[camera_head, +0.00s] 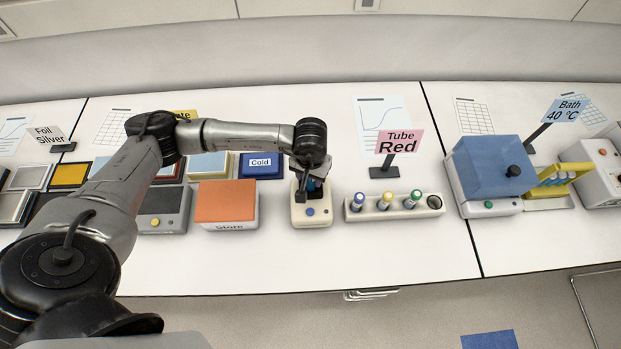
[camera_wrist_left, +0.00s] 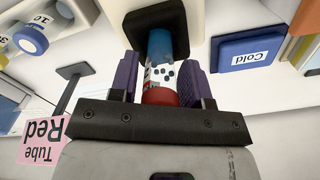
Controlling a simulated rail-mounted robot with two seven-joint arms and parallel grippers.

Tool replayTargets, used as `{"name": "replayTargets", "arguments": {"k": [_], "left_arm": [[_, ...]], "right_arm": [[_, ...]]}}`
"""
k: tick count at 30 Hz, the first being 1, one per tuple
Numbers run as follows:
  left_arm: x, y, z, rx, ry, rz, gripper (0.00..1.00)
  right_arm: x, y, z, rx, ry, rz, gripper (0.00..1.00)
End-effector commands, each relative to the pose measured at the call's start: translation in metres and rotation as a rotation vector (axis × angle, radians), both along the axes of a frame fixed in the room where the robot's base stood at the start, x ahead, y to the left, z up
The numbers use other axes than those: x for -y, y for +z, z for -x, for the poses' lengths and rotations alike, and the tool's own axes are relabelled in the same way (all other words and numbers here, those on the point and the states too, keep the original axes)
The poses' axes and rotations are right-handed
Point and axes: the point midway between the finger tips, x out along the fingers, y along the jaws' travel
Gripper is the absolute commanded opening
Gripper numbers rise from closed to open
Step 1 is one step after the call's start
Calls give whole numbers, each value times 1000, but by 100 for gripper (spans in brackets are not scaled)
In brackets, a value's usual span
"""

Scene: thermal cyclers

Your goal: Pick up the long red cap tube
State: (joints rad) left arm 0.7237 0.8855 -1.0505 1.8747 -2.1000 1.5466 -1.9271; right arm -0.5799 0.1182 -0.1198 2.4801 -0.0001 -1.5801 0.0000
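The red cap tube (camera_wrist_left: 162,75) shows in the left wrist view, with a red cap, a clear printed body and a blue end. Its blue end sits in the black holder (camera_wrist_left: 180,18) of a small white device (camera_head: 312,215). My left gripper (camera_head: 311,183) is over this device in the head view and hides most of the tube there. In the left wrist view its purple fingers (camera_wrist_left: 162,72) stand on both sides of the tube, very close to it. I cannot tell whether they press on it. My right gripper is not in view.
A white rack (camera_head: 395,213) right of the device holds blue, yellow and green capped tubes, with a dark empty-looking hole at its right end. The "Tube Red" sign (camera_head: 400,142) stands behind it. An orange-topped block (camera_head: 226,201) is close on the left; a blue Cold block (camera_head: 261,166) is behind.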

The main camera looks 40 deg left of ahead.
Motion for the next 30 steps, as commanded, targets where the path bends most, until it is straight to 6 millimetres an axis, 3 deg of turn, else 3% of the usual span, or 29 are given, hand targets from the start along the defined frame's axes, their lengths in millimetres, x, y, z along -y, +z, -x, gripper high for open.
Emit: {"name": "replayTargets", "arguments": {"k": [12, 23, 30], "left_arm": [[0, 0, 0, 0, 0, 0, 4], [0, 9, -1, 1, 0, 1, 4], [0, 41, -1, 4, 0, 0, 4]], "right_arm": [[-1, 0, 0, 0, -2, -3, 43], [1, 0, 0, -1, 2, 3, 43], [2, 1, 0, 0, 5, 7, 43]]}}
